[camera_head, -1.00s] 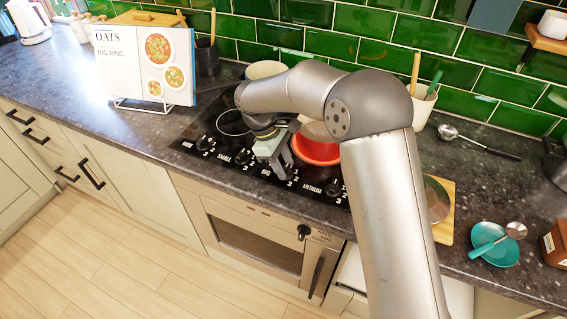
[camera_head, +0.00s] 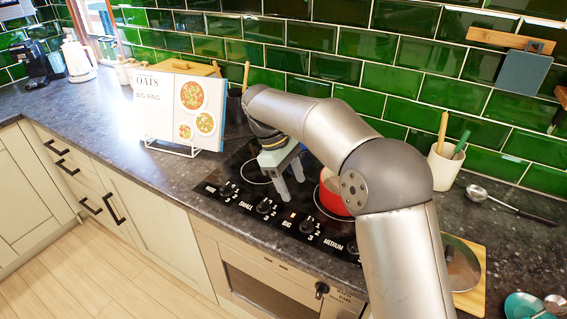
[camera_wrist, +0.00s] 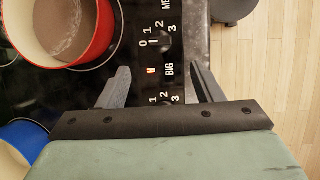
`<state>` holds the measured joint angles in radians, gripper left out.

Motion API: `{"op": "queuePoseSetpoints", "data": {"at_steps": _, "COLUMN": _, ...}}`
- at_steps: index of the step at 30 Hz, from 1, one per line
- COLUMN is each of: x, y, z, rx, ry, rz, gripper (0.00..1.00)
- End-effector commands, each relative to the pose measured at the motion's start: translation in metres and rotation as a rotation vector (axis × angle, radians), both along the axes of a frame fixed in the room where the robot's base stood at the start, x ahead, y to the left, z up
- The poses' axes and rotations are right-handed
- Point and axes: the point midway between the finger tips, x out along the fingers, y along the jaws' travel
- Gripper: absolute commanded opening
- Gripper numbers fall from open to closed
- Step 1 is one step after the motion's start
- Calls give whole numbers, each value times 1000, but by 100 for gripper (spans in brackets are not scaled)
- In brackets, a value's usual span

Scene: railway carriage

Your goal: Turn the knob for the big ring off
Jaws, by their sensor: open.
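The hob's front edge carries a row of black knobs with white labels. The big ring's knob (camera_head: 309,227) is right of the word BIG; it also shows in the wrist view (camera_wrist: 163,45), its exact setting unclear. A small red light (camera_wrist: 151,70) glows beside BIG. My gripper (camera_head: 290,182) is open and empty above the hob, behind the knob row. In the wrist view my gripper (camera_wrist: 156,75) has its fingertips either side of the BIG label. The knob next to SMALL (camera_head: 265,207) is partly hidden by my gripper in the wrist view (camera_wrist: 168,98).
A red pot (camera_head: 332,201) with brownish contents stands on the hob behind the knobs, close to my gripper. A blue-rimmed pot (camera_wrist: 25,135) shows at the wrist view's left. A recipe book (camera_head: 180,110) stands to the left. A glass lid (camera_head: 459,266) lies to the right.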

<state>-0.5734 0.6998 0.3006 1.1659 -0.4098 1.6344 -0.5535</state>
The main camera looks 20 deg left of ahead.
Motion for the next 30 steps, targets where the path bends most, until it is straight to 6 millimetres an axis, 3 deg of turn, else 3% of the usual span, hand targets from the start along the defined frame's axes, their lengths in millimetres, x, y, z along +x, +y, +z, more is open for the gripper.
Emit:
{"op": "queuePoseSetpoints", "data": {"at_steps": 3, "x": 2, "y": 11, "z": 24, "rx": 3, "ry": -2, "rz": 1, "gripper": 60}}
{"op": "queuePoseSetpoints", "data": {"at_steps": 10, "x": 3, "y": 21, "z": 51, "rx": 1, "ry": -1, "rz": 0, "gripper": 60}}
{"op": "queuePoseSetpoints", "data": {"at_steps": 30, "x": 3, "y": 20, "z": 57, "rx": 1, "ry": -2, "rz": -6, "gripper": 60}}
